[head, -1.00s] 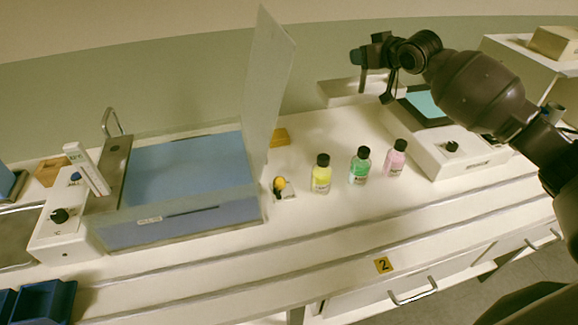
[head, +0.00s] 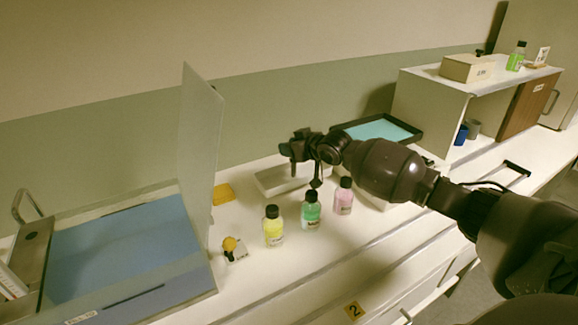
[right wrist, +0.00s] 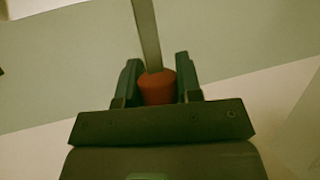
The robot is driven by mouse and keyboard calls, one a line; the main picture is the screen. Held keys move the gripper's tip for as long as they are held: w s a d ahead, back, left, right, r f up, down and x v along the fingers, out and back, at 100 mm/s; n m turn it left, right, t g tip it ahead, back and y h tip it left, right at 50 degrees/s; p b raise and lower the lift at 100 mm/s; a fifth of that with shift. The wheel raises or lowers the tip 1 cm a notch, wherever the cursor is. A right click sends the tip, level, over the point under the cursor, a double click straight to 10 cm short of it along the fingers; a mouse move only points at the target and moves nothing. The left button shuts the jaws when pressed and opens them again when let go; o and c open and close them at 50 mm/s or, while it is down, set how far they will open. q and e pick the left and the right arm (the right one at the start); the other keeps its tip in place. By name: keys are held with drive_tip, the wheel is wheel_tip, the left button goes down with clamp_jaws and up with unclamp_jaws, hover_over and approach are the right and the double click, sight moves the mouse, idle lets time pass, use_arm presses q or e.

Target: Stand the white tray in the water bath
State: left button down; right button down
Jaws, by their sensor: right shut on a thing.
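The white tray (head: 275,182) is a shallow tray behind the row of bottles in the head view, below my right gripper (head: 298,150). In the right wrist view, the fingers (right wrist: 157,80) are shut on a reddish-brown round grip (right wrist: 157,92) with a grey bar running away from it. The grip appears to belong to the tray. I cannot tell how high the tray is above the bench. The water bath (head: 195,296), with blue water, is at the left, partly cut off. My left gripper is out of view.
A clear upright panel (head: 199,150) stands at the bath's right side. Yellow (head: 273,232), green (head: 311,213) and pink (head: 344,200) bottles stand in front of the tray. A yellow block (head: 222,193) and a small yellow-topped item (head: 232,247) lie between bath and bottles.

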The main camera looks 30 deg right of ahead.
sight(295, 165)
drive_tip(key=shift+f+b, duration=0.5)
drive_tip(key=shift+f, duration=2.35)
drive_tip(key=shift+f, duration=0.15)
drive_tip(key=c, duration=0.8)
unclamp_jaws()
